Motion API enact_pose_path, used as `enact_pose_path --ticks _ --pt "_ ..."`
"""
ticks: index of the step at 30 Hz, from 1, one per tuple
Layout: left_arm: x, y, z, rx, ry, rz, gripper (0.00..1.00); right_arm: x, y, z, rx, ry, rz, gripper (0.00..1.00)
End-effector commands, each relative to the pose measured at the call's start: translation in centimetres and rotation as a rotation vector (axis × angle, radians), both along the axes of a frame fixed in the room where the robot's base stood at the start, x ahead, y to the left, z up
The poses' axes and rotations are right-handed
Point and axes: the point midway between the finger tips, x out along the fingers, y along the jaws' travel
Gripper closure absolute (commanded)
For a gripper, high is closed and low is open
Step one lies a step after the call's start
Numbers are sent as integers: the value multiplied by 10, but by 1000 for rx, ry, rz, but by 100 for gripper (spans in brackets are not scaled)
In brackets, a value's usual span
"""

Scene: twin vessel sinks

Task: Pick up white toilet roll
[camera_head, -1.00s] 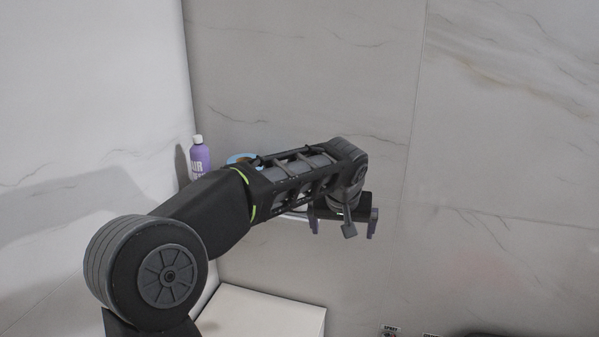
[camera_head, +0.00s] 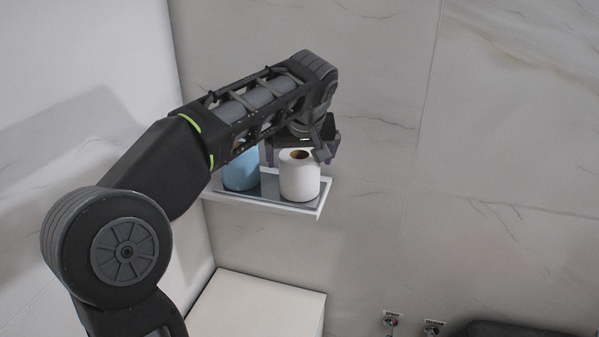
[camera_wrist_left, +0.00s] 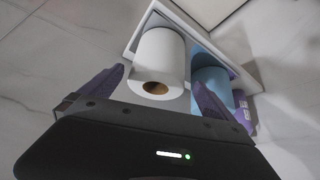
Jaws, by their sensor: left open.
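The white toilet roll (camera_head: 300,178) stands upright on a small wall shelf (camera_head: 319,209), at its right end in the head view. In the left wrist view the white roll (camera_wrist_left: 161,60) shows its brown core hole facing the camera. My left gripper (camera_head: 302,155) is open above and behind the roll in the head view. In the left wrist view its two purple fingers (camera_wrist_left: 152,97) stand on either side of the roll's near end, with no clear contact. My right gripper is not in view.
A blue roll (camera_head: 241,170) stands left of the white one, partly hidden by my arm. A purple bottle (camera_wrist_left: 243,110) shows at the right in the left wrist view. A white cabinet top (camera_head: 258,306) lies below, with fittings (camera_head: 390,320) at lower right.

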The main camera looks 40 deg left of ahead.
Motion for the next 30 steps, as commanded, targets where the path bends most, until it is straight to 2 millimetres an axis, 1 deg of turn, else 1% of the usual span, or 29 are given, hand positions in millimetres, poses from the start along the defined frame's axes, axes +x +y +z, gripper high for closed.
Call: enact_pose_path --ticks 3,14,17,20,24,27,30 --pt "4 4 -9 -1 2 1 0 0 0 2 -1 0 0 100" --pt "6 5 -12 -1 2 1 0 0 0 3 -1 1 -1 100" --pt "10 8 -20 0 3 1 0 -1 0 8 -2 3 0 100" --pt "17 13 -32 0 5 1 0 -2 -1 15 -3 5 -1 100" --pt "25 19 -49 0 2 0 0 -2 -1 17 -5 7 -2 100" --pt "27 21 -53 -1 1 0 0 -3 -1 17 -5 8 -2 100" --pt "27 21 -54 -1 -1 -1 0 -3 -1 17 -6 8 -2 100"
